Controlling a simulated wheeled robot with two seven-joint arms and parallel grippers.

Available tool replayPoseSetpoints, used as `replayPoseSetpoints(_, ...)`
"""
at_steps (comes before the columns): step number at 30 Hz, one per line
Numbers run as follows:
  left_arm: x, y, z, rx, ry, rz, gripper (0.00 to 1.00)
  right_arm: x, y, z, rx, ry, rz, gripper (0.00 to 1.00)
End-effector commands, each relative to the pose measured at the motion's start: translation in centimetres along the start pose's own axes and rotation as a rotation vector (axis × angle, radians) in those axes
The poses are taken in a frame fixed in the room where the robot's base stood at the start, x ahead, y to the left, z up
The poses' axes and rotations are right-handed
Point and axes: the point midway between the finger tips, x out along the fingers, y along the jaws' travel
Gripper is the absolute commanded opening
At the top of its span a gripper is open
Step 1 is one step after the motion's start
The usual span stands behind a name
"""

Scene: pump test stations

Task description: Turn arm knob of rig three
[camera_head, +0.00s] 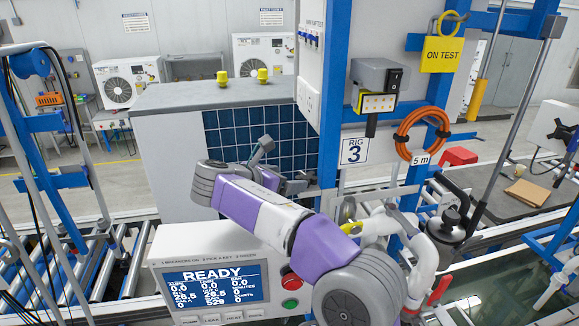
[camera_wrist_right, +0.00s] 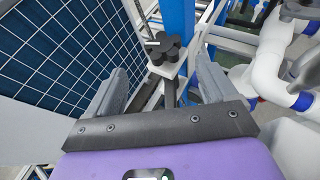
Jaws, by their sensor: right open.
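The sign of rig three (camera_head: 354,151) hangs on the rig's blue column in the head view. In the right wrist view a black lobed knob (camera_wrist_right: 165,49) sits on a light bracket beside the blue column, above a dark post. My right gripper (camera_head: 284,166) is in front of the dark blue gridded panel, left of the column. In the head view the knob is hard to make out beside the gripper. My left gripper is not in view.
A display console (camera_head: 216,283) reading READY stands below my right arm. White pipes (camera_head: 424,260) and a black-topped valve run right of the column. An orange hose coil (camera_head: 421,133) and a yellow ON TEST tag (camera_head: 441,55) hang there. The gridded panel (camera_head: 224,134) stands close left.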

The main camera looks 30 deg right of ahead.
Motion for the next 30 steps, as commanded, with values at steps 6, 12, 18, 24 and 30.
replayPoseSetpoints(6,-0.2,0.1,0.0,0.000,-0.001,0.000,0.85,1.8,-0.3,0.2,-0.023,-0.041,-0.042,0.85)
replayPoseSetpoints(12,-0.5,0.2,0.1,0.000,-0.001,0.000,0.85,5.0,-0.4,0.3,-0.022,-0.037,-0.041,0.85)
replayPoseSetpoints(18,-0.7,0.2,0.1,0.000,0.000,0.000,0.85,7.0,-0.4,0.4,-0.021,-0.037,-0.037,0.85)
replayPoseSetpoints(24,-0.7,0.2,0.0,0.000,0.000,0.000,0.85,7.4,-0.4,0.3,-0.021,-0.037,-0.035,0.85)
replayPoseSetpoints(30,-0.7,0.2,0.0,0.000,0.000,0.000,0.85,7.4,-0.4,0.3,-0.021,-0.036,-0.035,0.74)
